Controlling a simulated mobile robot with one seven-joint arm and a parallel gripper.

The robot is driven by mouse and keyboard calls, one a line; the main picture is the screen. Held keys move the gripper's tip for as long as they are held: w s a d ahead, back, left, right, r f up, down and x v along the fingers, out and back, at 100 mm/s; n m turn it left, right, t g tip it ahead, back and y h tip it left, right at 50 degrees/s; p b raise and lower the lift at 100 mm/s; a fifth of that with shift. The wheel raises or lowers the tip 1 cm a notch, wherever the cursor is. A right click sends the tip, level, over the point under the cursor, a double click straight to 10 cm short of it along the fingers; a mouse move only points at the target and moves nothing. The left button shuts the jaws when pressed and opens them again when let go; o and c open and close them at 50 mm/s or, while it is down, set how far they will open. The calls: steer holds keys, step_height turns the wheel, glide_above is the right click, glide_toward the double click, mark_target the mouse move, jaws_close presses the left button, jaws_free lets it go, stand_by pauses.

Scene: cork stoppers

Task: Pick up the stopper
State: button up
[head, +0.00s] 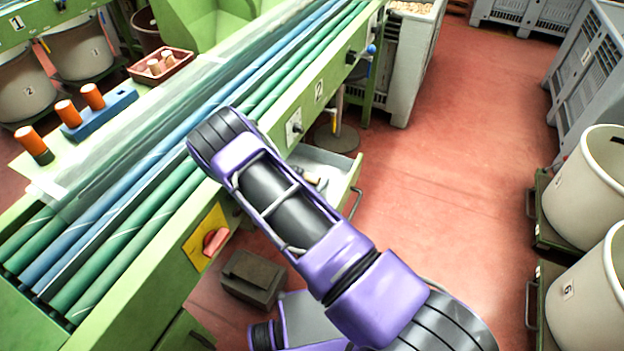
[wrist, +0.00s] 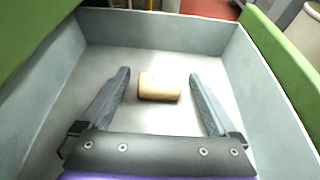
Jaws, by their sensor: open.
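A light tan cork stopper (wrist: 159,88) lies on its side on the floor of a grey-lined drawer (wrist: 160,32) in the wrist view. My gripper (wrist: 159,74) is open, with one dark finger on each side of the stopper and a clear gap to both. The fingers reach down into the drawer, and nothing is held. In the head view the open drawer (head: 348,182) juts from the green machine; my arm covers part of it and hides my gripper. A small tan shape beside my arm there may be the stopper, but I cannot tell.
The drawer walls stand close around my gripper. The green machine (head: 285,118) with blue and green rollers runs along the left. A reddish tray (head: 176,70) holds several stoppers. A dark box (head: 252,279) sits on the floor below. Open red floor (head: 450,150) lies to the right.

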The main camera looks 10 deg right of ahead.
steer(key=shift+c, duration=0.3)
steer(key=c, duration=1.3)
steer(key=shift+c, duration=0.2)
steer(key=shift+r, duration=0.15)
